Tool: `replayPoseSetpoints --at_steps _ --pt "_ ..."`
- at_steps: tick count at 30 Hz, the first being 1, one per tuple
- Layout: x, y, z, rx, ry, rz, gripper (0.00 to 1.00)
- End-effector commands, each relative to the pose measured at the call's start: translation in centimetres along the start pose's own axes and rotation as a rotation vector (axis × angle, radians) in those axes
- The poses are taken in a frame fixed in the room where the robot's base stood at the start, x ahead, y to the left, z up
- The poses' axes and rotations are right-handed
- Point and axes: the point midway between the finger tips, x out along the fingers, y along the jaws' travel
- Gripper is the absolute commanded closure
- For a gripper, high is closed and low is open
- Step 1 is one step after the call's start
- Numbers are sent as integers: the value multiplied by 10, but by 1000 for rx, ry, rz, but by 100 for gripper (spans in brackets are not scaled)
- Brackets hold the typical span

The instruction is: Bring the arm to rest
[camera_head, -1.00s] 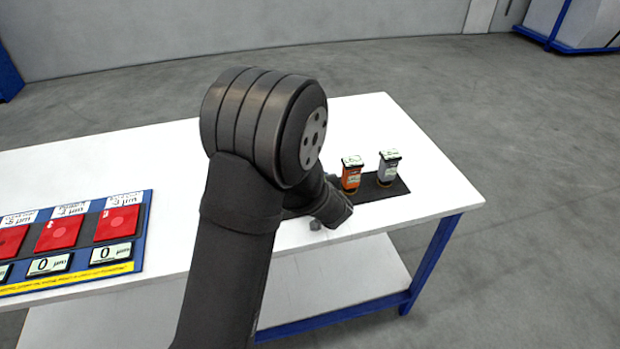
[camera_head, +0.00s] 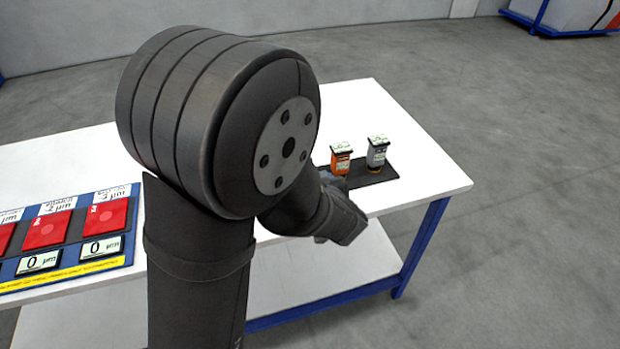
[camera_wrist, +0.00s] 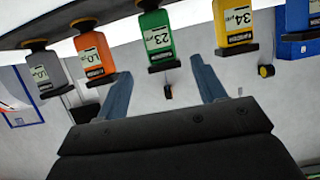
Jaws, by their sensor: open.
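My arm stands large in the centre of the head view, with its round joint in front of the white table (camera_head: 430,170). Its far end reaches right, near the table's front edge; the fingers cannot be made out there. In the wrist view my gripper (camera_wrist: 161,67) is open, its two blue-grey fingers wide apart with nothing held between them. The green block (camera_wrist: 157,42) shows beyond the fingers, and the yellow block (camera_wrist: 234,25) is at the right finger's side. An orange block (camera_wrist: 93,58) and a grey block (camera_wrist: 46,73) are farther left.
In the head view the orange block (camera_head: 341,160) and grey block (camera_head: 376,152) stand on a dark strip (camera_head: 382,175). A blue board (camera_head: 128,237) with red squares and number displays lies at left. My arm hides the middle of the table.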

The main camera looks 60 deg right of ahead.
Motion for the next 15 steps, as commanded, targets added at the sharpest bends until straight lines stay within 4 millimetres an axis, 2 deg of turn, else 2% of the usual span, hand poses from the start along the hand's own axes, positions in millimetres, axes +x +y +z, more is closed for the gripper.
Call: replayPoseSetpoints --at_steps 8,15 --pt "7 0 0 0 0 -1 36" --pt "46 -1 0 0 -1 -4 36"
